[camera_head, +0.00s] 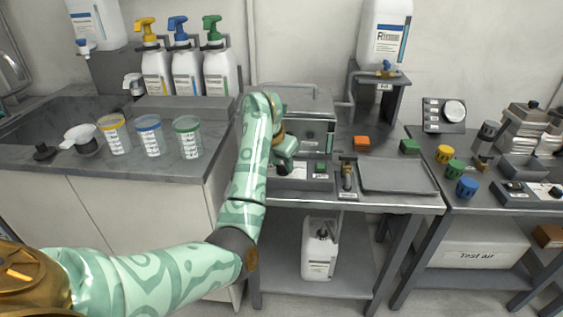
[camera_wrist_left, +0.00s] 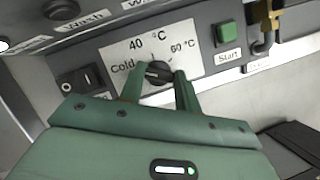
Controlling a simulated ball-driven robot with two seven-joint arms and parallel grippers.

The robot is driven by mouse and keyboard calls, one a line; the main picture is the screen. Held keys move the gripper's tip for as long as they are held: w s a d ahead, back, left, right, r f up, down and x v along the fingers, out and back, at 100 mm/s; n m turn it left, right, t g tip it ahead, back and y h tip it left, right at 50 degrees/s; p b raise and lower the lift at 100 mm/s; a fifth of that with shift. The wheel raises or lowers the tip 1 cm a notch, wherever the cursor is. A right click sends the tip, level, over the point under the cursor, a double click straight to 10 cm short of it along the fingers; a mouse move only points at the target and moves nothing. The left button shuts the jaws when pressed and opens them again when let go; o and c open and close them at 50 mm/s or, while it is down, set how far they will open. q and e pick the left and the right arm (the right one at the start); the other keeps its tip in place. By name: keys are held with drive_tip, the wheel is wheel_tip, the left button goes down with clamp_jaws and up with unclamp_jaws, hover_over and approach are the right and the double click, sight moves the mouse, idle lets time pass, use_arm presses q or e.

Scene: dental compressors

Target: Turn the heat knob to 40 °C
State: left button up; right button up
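The heat knob (camera_wrist_left: 158,72) is a round black dial on a white scale plate (camera_wrist_left: 190,40) marked Cold, 40 °C and 60 °C. Its white mark faces left, toward Cold. My left gripper (camera_wrist_left: 160,80) has its two green fingers on either side of the knob, close to its edges. I cannot tell whether they touch it. In the head view my left gripper (camera_head: 284,165) is at the front panel of the grey unit (camera_head: 310,185), and the arm hides part of the unit. My right gripper is not in view.
A green Start button (camera_wrist_left: 228,32) is right of the scale, and a black rocker switch (camera_wrist_left: 78,80) is left of it. A brass tap (camera_head: 347,176) and a grey tray (camera_head: 398,177) stand right of the unit. Cups and pump bottles are on the left counter.

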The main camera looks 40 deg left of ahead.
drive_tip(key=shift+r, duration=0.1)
use_arm(q)
drive_tip(key=m+p, duration=0.1)
drive_tip(key=m+h+p, duration=0.1)
drive_tip(key=m+p, duration=0.1)
drive_tip(key=shift+r, duration=0.3)
drive_tip(key=shift+a+m+h+p, duration=0.1)
drive_tip(key=shift+m+h+p, duration=0.4)
drive_tip(key=shift+m+p, duration=0.45)
drive_tip(key=shift+f+m+g+h+p, duration=0.15)
drive_tip(key=shift+m+g+h+p, duration=0.45)
drive_tip(key=shift+m, duration=0.65)
drive_tip(key=shift+w+a+f+m+p, duration=0.1)
drive_tip(key=shift+m+p, duration=0.2)
drive_tip(key=shift+m, duration=0.5)
drive_tip(key=shift+f+m+g+h, duration=0.1)
drive_tip(key=shift+m+g+h, duration=0.4)
drive_tip(key=shift+m, duration=0.8)
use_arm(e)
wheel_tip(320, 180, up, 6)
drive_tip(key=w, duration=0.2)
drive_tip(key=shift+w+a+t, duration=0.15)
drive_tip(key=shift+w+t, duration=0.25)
